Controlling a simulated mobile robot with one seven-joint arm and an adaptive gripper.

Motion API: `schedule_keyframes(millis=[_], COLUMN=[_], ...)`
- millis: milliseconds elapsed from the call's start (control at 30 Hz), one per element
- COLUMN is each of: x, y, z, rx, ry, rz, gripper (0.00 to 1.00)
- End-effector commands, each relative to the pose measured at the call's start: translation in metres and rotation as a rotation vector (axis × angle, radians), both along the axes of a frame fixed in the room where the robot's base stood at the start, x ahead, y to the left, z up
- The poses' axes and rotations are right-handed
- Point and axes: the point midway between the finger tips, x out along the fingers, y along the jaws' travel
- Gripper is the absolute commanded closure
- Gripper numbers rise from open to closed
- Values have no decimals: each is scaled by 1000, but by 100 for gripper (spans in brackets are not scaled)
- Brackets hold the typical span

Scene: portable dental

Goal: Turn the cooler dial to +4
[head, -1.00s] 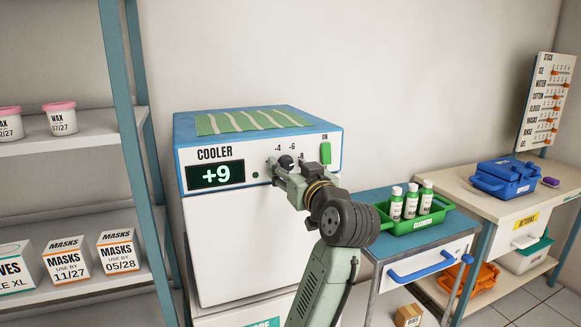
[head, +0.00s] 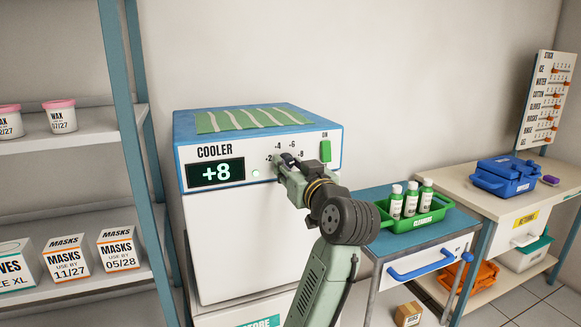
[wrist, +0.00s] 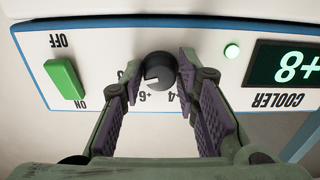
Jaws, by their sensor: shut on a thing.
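The white cooler (head: 240,245) stands left of centre in the head view, with a blue-edged control panel. Its display (head: 216,172) reads +8 and also shows upside down in the wrist view (wrist: 292,66). The round dark dial (wrist: 158,71) has a pale pointer mark that leans left in the wrist view, off the +4 and +6 labels. My gripper (wrist: 159,62) is shut on the dial, with a purple-padded finger at each side. In the head view my gripper (head: 284,166) mostly hides the dial.
A green light (head: 255,173) glows beside the display. A green switch (head: 326,151) sits near the dial. A striped cloth (head: 240,120) lies on top.

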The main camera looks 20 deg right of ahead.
Motion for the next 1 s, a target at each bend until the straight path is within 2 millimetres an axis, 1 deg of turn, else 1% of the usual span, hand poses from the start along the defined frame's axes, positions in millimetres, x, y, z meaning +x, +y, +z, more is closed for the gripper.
schedule_keyframes(millis=[167,367,1000], x=[0,-1,-1], y=[-1,-2,-2], z=[-1,-2,-2], rx=[-38,-151,-745], ry=[-1,-4,-27], rz=[-1,-3,-3], gripper=[99,99,99])
